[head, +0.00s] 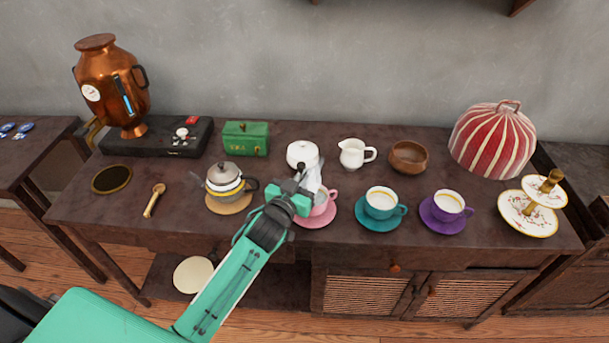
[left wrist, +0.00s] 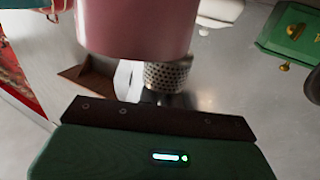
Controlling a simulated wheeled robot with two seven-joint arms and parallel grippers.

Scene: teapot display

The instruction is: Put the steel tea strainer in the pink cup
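The pink cup (head: 326,203) stands on its pink saucer (head: 318,221) at the middle front of the table. My left gripper (head: 309,190) is right above and beside the cup and hides its left side. In the left wrist view the pink cup (left wrist: 135,25) appears upside down and close. The perforated steel tea strainer (left wrist: 167,75) is between the cup's rim and my gripper, which is shut on its upper end. The cup wall hides part of the strainer, so I cannot tell whether it is inside or behind the rim. The right gripper is not in view.
A teal cup (head: 380,201) and a purple cup (head: 448,204) stand to the right. A grey-lidded teapot (head: 224,179) is close on the left. A white lidded pot (head: 302,152) and white creamer (head: 352,154) are behind. A striped cosy (head: 494,140) stands at the right.

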